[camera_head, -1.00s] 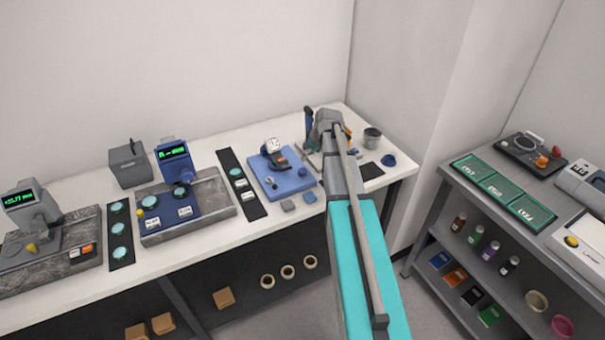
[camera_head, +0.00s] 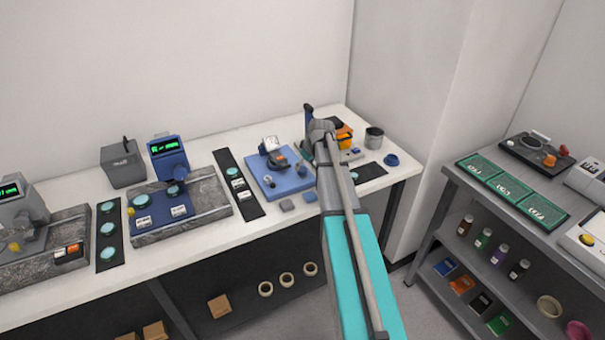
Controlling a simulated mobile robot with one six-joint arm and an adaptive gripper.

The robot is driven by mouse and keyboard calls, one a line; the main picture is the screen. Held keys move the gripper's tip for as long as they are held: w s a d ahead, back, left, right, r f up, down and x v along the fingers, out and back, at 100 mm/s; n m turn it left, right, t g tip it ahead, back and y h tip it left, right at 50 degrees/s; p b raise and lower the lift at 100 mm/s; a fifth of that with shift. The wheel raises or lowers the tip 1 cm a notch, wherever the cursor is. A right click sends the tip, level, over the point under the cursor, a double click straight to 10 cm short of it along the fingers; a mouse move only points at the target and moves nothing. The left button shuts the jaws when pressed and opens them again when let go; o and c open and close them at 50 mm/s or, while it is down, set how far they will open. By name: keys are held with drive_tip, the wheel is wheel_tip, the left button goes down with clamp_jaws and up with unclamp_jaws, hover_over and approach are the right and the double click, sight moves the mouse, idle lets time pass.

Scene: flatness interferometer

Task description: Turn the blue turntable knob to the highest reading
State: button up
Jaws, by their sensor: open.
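The blue instrument (camera_head: 170,158) stands on a grey stone base on the bench, at the left of the picture, with a lit green display (camera_head: 164,145) too small to read. A teal disc (camera_head: 173,190) sits below its head. A small yellow knob (camera_head: 131,211) shows at the left edge of its blue plate; I cannot make out a blue knob for certain. My arm reaches from the bottom centre up to the back right of the bench, well to the right of this instrument.
A grey instrument (camera_head: 22,212) stands at the far left. A black strip with discs (camera_head: 108,236) and another dark strip (camera_head: 240,184) flank the blue instrument. A blue board (camera_head: 270,184), an orange part (camera_head: 343,131) and a metal cup (camera_head: 374,138) lie farther right. A grey shelf cart (camera_head: 445,195) stands at right.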

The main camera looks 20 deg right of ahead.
drive_tip(key=shift+b+x, duration=1.05)
drive_tip(key=shift+x, duration=0.4)
drive_tip(key=c, duration=1.2)
drive_tip(key=shift+o, duration=0.2)
drive_tip(key=shift+m, duration=0.4)
drive_tip(key=m+h, duration=0.1)
drive_tip(key=m, duration=0.3)
drive_tip(key=shift+a+h, duration=0.1)
drive_tip(key=shift+h, duration=0.3)
drive_tip(key=m+h, duration=0.1)
drive_tip(key=m, duration=0.4)
drive_tip(key=shift+h, duration=0.4)
drive_tip(key=shift+g, duration=0.3)
